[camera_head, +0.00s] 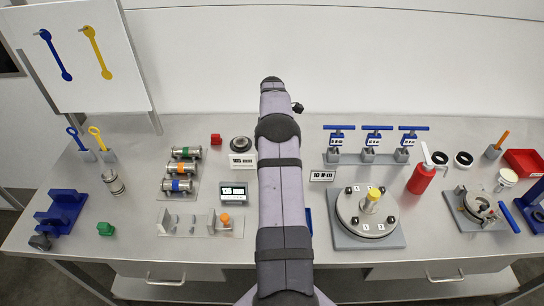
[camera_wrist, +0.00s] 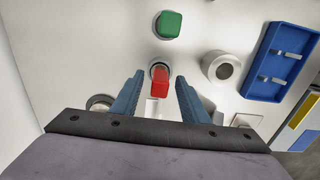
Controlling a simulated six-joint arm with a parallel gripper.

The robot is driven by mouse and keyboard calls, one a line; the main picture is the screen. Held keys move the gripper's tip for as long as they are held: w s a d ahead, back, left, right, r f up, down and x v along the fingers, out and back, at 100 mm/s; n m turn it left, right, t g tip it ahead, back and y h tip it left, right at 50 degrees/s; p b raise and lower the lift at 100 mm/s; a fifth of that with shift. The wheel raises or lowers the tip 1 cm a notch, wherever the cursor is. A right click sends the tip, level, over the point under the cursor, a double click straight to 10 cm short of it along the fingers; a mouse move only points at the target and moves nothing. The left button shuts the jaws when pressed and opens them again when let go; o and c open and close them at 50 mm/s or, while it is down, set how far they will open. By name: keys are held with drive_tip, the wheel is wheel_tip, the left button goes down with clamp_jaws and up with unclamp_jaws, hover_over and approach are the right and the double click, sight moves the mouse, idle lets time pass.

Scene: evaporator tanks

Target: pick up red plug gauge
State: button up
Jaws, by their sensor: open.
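The red plug gauge (camera_wrist: 159,84) shows in the wrist view as a red block-like handle with a round grey part around its far end. It lies in line with the gap between the two blue fingers of my gripper (camera_wrist: 160,76). The fingers are apart, with a visible gap on both sides of the red handle. How far the gauge is below the fingertips I cannot tell. In the head view a small red block (camera_head: 216,139) stands on the table left of my arm; it looks like the same gauge. My fingers are hidden in that view.
In the wrist view a green block (camera_wrist: 168,25) lies beyond the red one, with a grey ring-like part (camera_wrist: 221,67) and a blue tray (camera_wrist: 279,62) to the right. In the head view a dark round part (camera_head: 241,143) and a rack of cylinders (camera_head: 181,169) are near the red block.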

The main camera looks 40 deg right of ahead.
drive_tip(key=shift+c, duration=0.3)
clamp_jaws()
drive_tip(key=shift+r, duration=0.1)
drive_tip(key=shift+r+b, duration=0.45)
drive_tip(key=shift+r, duration=0.1)
wheel_tip(320, 180, up, 9)
drive_tip(key=shift+f+b, duration=0.15)
drive_tip(key=shift+b, duration=0.7)
drive_tip(key=shift+r, duration=0.2)
drive_tip(key=shift+r+p, duration=1.6)
drive_tip(key=shift+p, duration=0.75)
